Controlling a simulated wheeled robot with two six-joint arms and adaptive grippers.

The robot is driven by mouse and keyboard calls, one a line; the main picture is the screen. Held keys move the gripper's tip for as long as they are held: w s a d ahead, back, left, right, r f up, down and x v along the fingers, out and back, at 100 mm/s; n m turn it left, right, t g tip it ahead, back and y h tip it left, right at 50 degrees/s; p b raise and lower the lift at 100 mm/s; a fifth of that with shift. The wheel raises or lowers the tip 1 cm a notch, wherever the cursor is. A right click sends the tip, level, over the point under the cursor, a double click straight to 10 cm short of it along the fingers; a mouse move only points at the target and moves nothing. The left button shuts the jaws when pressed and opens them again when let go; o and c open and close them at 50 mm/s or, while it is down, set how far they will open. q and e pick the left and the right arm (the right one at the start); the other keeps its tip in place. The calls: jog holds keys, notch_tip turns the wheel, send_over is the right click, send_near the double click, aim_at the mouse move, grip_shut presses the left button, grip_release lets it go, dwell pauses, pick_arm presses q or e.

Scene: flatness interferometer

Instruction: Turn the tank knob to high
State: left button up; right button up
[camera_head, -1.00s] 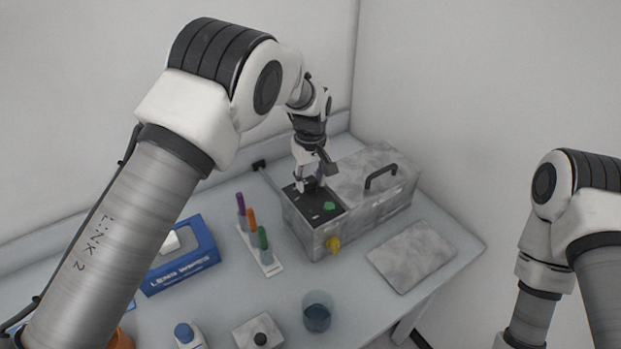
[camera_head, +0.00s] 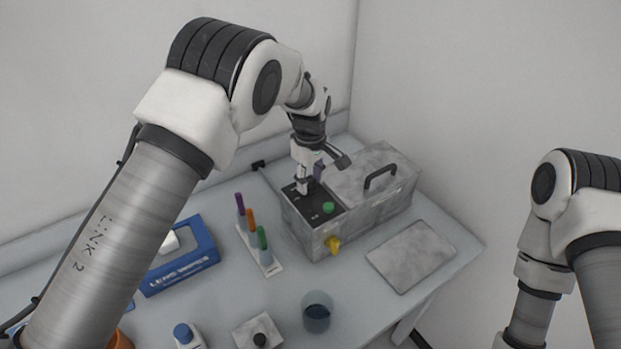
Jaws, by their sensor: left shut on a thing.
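The tank (camera_head: 375,207) is a grey mottled box at the back of the table, with a dark control panel (camera_head: 322,216) on its left part. A green round button (camera_head: 328,208) sits on the panel, and a yellow tap (camera_head: 333,245) sticks out of the front. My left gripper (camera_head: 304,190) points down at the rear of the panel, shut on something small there. The tank knob is not clearly visible; the fingers cover that spot, so its setting cannot be read. My right arm is at the right edge, and its gripper is out of view.
A grey lid with a black handle (camera_head: 381,177) covers the tank's right part. A flat grey plate (camera_head: 411,256) lies to the right. A rack with coloured tubes (camera_head: 262,250), a blue lens wipes box (camera_head: 181,262) and a dark cup (camera_head: 317,312) stand in front and left.

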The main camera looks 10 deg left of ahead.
aim_at(309, 182)
pick_arm(q)
jog(key=shift+s+f, duration=0.15)
jog(key=shift+f, duration=0.05)
jog(key=o, duration=1.1)
jog(key=shift+c, duration=0.2)
jog(key=shift+o, duration=0.4)
jog(key=shift+w+a, duration=0.15)
jog(key=shift+w, duration=0.05)
notch_tip(309, 182, up, 12)
